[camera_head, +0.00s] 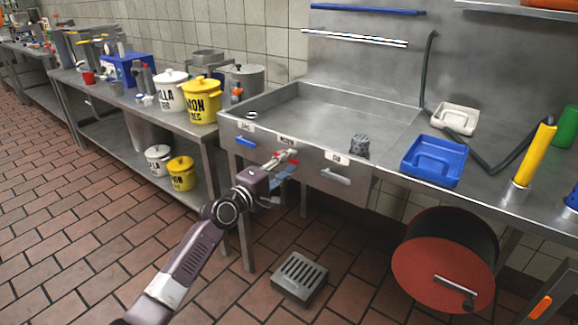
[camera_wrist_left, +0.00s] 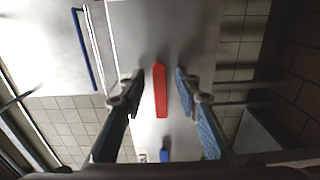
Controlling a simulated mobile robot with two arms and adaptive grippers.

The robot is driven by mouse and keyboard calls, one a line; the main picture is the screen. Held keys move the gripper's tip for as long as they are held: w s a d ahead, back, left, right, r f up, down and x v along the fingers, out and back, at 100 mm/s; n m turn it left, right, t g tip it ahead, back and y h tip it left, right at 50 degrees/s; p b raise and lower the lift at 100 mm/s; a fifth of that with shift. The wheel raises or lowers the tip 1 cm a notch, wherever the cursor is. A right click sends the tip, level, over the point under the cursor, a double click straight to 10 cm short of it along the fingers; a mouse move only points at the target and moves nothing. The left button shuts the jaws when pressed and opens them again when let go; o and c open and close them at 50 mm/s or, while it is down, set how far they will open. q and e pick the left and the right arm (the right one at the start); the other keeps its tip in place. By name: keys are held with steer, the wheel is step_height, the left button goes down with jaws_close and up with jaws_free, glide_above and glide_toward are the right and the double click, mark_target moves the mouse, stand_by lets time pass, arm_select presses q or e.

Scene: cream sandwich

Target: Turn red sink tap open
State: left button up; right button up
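The red tap handle (camera_wrist_left: 160,92) shows in the left wrist view as a long red bar, lying lengthwise between my two fingers with a visible gap on both sides. In the head view a little of its red (camera_head: 294,161) shows on the sink's front panel, mostly hidden by my gripper. My left gripper (camera_head: 281,164) is open at that panel, and its blue-padded fingers straddle the handle in the left wrist view (camera_wrist_left: 159,76). I cannot tell how far the fingertips are from the panel. My right gripper is in neither view.
A blue handle (camera_head: 245,141) is left of the red one, and a pale handle (camera_head: 335,177) is right. The steel sink (camera_head: 345,112) is above. A blue tray (camera_head: 434,162) lies on the counter. A red hose reel (camera_head: 443,272) stands below right. Yellow and white pots stand left.

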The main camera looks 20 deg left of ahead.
arm_select(q)
steer(key=shift+w+d, duration=0.1)
steer(key=shift+w, duration=0.05)
steer(key=shift+c, duration=0.4)
jaws_close()
steer(key=shift+f, duration=0.1)
